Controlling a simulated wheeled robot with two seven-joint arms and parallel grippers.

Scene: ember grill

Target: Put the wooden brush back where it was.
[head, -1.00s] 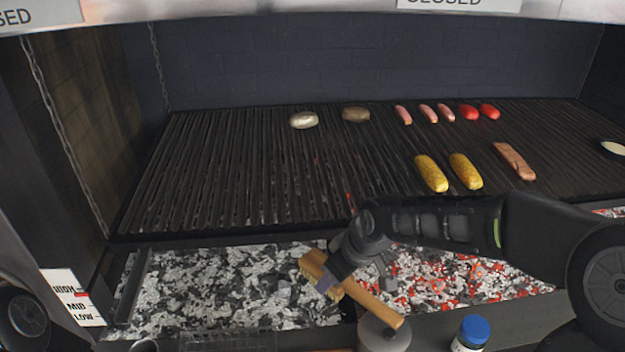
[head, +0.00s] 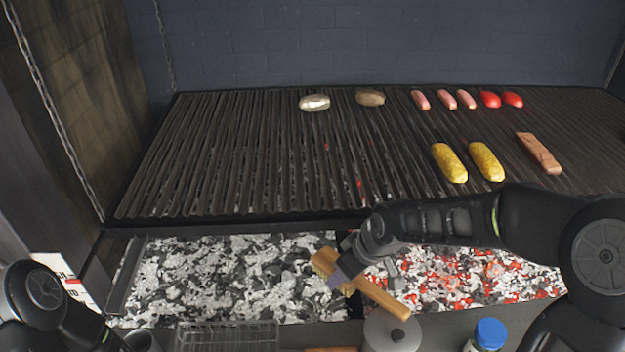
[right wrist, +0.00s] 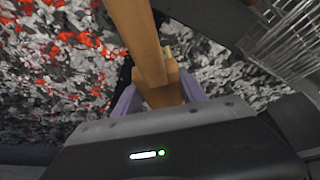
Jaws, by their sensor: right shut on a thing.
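The wooden brush (head: 378,296) is held by my right gripper (head: 342,279) above the front edge of the coal bed. Its bristled head points up and left, and its handle slants down to the right over a grey round lid. In the right wrist view the brush (right wrist: 140,40) runs between the two purple fingers of my right gripper (right wrist: 158,98), which are shut on it. Coals lie below it. My left arm shows at the lower left of the head view, but its gripper is out of view.
A wire basket (head: 226,337) stands at the front ledge, with a grey lidded pot (head: 391,335) and a blue-capped jar (head: 489,334) to its right. Ash (head: 215,275) and glowing coals (head: 480,280) lie behind. The grill grate (head: 240,150) holds corn, sausages, tomatoes and potatoes.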

